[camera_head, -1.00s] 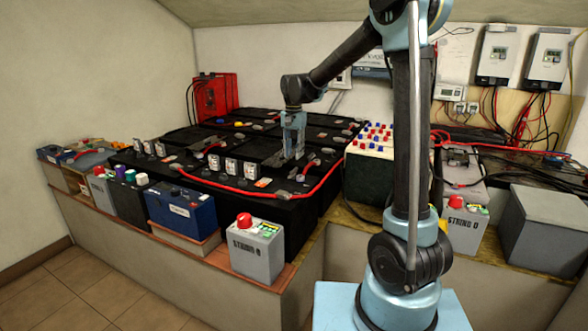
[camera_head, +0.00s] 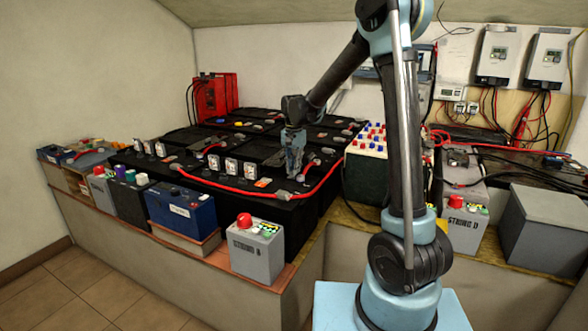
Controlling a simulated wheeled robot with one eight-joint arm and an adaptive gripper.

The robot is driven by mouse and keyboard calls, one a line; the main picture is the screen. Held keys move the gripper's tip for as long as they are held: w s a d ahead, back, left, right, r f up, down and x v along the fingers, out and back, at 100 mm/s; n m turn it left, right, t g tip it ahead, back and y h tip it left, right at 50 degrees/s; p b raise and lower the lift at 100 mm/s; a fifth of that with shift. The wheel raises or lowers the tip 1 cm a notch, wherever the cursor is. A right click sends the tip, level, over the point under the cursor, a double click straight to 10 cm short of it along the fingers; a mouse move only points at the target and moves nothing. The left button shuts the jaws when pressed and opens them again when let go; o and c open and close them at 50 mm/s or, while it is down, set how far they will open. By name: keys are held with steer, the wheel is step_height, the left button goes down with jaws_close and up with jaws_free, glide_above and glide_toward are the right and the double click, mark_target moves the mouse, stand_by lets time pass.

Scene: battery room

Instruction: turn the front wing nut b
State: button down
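My gripper (camera_head: 293,174) points down over the front right part of the black battery bank (camera_head: 296,212). Its fingertips are low, close to the battery tops and just behind the red cable (camera_head: 322,187). The fingers are small and seen edge-on, so I cannot tell whether they are open or shut, or whether they touch anything. Small grey terminal fittings lie around the fingertips. I cannot make out which of them is the front wing nut b; it is too small or hidden by my gripper.
A grey box with a red button (camera_head: 256,250) and a blue battery (camera_head: 182,210) stand on the front ledge. A white-topped battery with red and blue caps (camera_head: 374,140) stands right of my gripper. A red case (camera_head: 214,97) is at the back. Floor at the left is clear.

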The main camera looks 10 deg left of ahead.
steer(key=shift+n, duration=0.3)
steer(key=n, duration=0.3)
steer(key=shift+n, duration=0.3)
steer(key=n, duration=0.4)
steer(key=shift+n, duration=0.3)
steer(key=n, duration=0.4)
steer(key=shift+n, duration=2.5)
steer(key=shift+w, duration=0.1)
steer(key=c, duration=1.7)
jaws_free()
